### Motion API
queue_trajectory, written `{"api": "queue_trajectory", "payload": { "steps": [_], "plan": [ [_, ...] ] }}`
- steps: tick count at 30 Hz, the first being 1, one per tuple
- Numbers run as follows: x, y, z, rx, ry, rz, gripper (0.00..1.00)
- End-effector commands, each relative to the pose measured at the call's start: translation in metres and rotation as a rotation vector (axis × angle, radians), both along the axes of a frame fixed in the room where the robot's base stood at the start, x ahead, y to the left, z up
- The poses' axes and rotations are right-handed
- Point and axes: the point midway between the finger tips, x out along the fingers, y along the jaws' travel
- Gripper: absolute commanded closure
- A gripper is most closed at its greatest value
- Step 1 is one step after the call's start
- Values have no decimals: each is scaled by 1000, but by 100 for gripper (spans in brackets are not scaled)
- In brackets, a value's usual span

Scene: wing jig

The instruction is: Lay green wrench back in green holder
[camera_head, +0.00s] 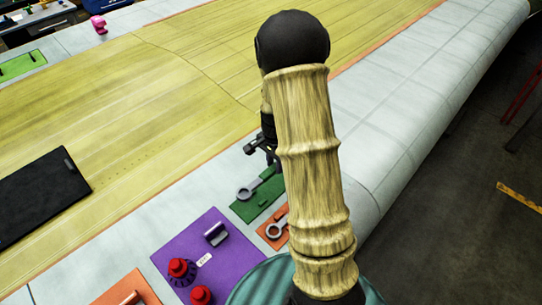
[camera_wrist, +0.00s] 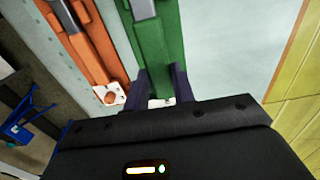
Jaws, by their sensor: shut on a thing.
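The green holder (camera_head: 262,203) is a flat green plate on the pale wing edge, left of my arm. A grey wrench (camera_head: 247,191) shows over it with its ring end to the left; my arm hides the right part. My gripper (camera_head: 268,152) is above the holder. In the wrist view, the green holder (camera_wrist: 160,45) runs up from between the dark fingers of my gripper (camera_wrist: 160,88). The fingers are shut on the pale end of the wrench (camera_wrist: 160,103). I cannot tell whether the wrench touches the holder.
An orange holder (camera_head: 268,240) with another grey wrench (camera_head: 277,229) lies just in front. A purple board (camera_head: 228,258) with red knobs (camera_head: 182,268) is at the lower left. A black panel (camera_head: 40,195) lies farther left. The pale wing surface (camera_head: 400,95) on the right is clear.

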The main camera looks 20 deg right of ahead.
Motion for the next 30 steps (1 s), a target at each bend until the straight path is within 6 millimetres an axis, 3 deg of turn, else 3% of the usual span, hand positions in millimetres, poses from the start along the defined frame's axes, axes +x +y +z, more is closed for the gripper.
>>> {"api": "queue_trajectory", "payload": {
  "steps": [13,30],
  "plan": [
    [0,0,-5,0,-1,0,100],
    [0,0,-55,0,-1,-2,100]
  ]
}}
